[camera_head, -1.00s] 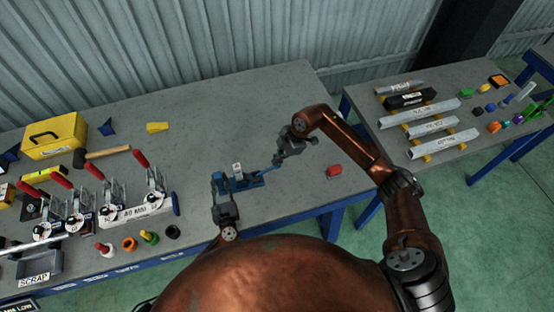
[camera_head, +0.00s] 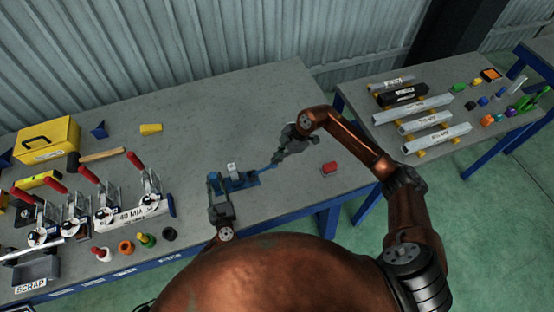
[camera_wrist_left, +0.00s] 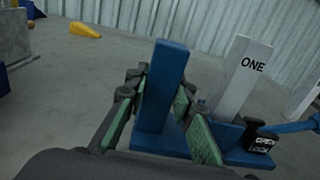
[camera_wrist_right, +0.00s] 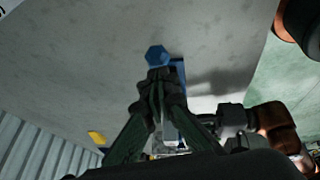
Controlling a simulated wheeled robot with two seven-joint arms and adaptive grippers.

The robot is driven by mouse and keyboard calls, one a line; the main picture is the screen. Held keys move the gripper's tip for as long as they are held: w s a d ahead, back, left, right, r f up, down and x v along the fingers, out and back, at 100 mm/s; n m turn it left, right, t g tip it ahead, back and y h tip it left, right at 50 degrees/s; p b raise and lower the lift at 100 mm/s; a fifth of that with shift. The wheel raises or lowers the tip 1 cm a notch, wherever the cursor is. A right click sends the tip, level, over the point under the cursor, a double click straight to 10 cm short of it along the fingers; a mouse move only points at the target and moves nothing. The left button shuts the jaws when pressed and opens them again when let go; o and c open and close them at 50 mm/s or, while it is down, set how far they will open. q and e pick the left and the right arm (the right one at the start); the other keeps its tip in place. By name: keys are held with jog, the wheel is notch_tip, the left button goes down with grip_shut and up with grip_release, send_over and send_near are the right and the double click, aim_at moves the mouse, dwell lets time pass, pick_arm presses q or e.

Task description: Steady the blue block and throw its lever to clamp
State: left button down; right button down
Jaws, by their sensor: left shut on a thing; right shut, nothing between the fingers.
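The blue block (camera_head: 240,184) is a base on the bench with a blue upright post (camera_wrist_left: 163,85) and a white post marked ONE (camera_wrist_left: 243,75). My left gripper (camera_head: 213,184) is shut on the blue post; in the left wrist view its green-padded fingers (camera_wrist_left: 160,105) lie either side of it. A black piece labelled OPEN and LOCK (camera_wrist_left: 262,139) sits by the blue lever (camera_wrist_left: 297,126). The lever extends right in the head view (camera_head: 265,168). My right gripper (camera_head: 277,160) is shut and empty at its far end. In the right wrist view, the shut fingertips (camera_wrist_right: 160,80) are close to its blue hexagonal end (camera_wrist_right: 157,55); contact is unclear.
Several red-handled clamps (camera_head: 103,205) and small coloured parts (camera_head: 146,240) stand to the left. A hammer (camera_head: 100,156), yellow toolbox (camera_head: 47,139) and yellow piece (camera_head: 151,128) lie behind. The back middle bench is clear.

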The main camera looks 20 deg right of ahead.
jog(key=shift+a+r, duration=0.1)
jog(key=shift+r, duration=0.45)
jog(key=r, duration=0.1)
jog(key=a+r, duration=0.1)
jog(key=shift+s+r, duration=0.25)
jog(key=shift+r, duration=0.05)
jog(key=v, duration=1)
jog(key=shift+d, duration=0.3)
jog(key=shift+s, duration=0.1)
pick_arm(q)
jog(key=c, duration=1.3)
grip_release()
jog(key=shift+s, duration=0.1)
